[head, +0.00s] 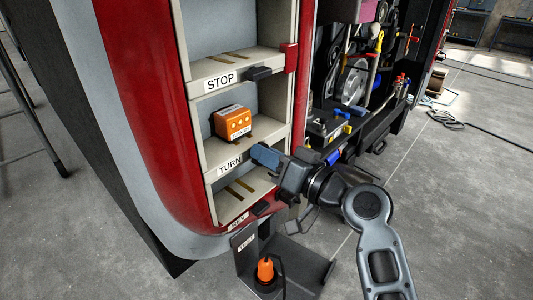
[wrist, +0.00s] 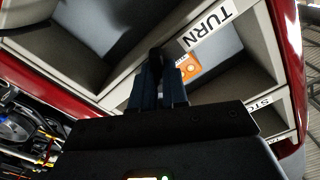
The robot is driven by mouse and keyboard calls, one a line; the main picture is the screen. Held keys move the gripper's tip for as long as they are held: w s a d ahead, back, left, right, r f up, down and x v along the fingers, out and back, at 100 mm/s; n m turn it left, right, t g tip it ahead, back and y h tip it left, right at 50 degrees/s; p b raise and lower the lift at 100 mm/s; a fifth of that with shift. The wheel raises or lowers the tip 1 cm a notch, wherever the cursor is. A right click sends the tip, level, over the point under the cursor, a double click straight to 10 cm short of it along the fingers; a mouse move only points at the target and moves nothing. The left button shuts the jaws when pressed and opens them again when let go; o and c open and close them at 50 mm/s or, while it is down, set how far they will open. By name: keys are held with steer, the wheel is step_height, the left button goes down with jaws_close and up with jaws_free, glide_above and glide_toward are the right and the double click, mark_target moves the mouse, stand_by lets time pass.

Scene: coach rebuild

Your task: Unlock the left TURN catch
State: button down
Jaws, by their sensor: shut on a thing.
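My gripper (head: 266,157) is at the front edge of the TURN shelf, just right of the white TURN label (head: 230,165). In the wrist view its two blue-black fingers (wrist: 158,88) are closed around the dark TURN catch (wrist: 155,58), which stands up between them beside the label. In the head view the fingers hide the catch, and I cannot tell its exact angle. An orange module (head: 233,122) with light round spots sits in the TURN bay behind the label; part of it shows in the wrist view (wrist: 190,68).
Above is the STOP shelf with its black catch (head: 258,73) and a red block (head: 291,57) at the right post. Below is the REV bay with its label (head: 238,221). A dark stand with an orange lamp (head: 265,270) is on the floor beneath. Machinery fills the open bay at right.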

steer(key=m+p, duration=0.2)
steer(key=m, duration=0.4)
steer(key=m+p, duration=0.2)
steer(key=m, duration=0.3)
steer(key=shift+w+d+f+m+p, duration=0.1)
steer(key=shift+d+f+m+p, duration=0.1)
steer(key=shift+m+p, duration=0.2)
stand_by(0.3)
steer(key=c, duration=1.1)
jaws_free()
steer(key=shift+a, duration=0.1)
steer(key=shift+c, duration=0.2)
steer(key=b+v, duration=0.1)
steer(key=v, duration=0.6)
steer(key=shift+s+d, duration=0.25)
steer(key=shift+d, duration=0.1)
